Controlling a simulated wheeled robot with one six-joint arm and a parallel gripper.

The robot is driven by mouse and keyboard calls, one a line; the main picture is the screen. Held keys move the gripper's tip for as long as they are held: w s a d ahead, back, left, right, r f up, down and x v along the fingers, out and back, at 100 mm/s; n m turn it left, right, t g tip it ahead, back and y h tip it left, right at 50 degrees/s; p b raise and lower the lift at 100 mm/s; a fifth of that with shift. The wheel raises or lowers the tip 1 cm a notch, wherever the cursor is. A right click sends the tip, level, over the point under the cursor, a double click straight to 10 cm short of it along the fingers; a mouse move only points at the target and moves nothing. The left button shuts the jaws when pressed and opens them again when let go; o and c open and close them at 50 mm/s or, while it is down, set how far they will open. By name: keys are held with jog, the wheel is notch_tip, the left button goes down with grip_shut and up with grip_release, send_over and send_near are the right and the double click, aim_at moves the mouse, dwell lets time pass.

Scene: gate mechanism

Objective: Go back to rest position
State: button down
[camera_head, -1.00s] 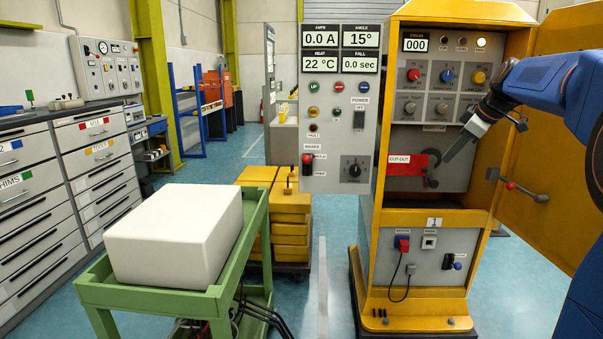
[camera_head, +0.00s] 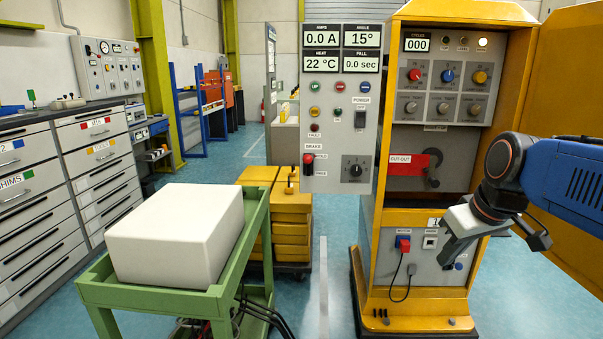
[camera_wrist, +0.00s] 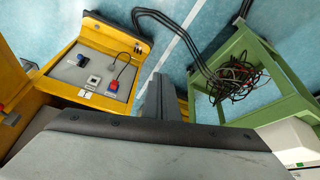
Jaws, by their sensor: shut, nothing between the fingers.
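My gripper (camera_head: 449,262) is in front of the lower part of the yellow cabinet (camera_head: 460,218) in the head view, pointing down and to the left. Its fingers are shut and hold nothing. They hide part of the cabinet's lower grey panel (camera_head: 420,270). In the wrist view, the shut fingers (camera_wrist: 160,95) stick out over the floor, between the cabinet's lower panel (camera_wrist: 95,75) and the green cart (camera_wrist: 290,85). My gripper appears clear of the cabinet and the cart.
The yellow cabinet door (camera_head: 575,120) stands open at the right, behind my arm. A green cart (camera_head: 250,245) with a white block (camera_head: 175,235) stands at the left. A grey control panel (camera_head: 340,140) stands left of the cabinet.

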jog(key=s+a+f+m, duration=0.1)
jog(key=s+f+m, duration=0.2)
jog(key=s+f, duration=0.8)
jog(key=shift+s+f+h, duration=0.15)
jog(key=shift+s+h, duration=0.25)
jog(key=shift+s, duration=0.75)
jog(key=shift+a, duration=0.1)
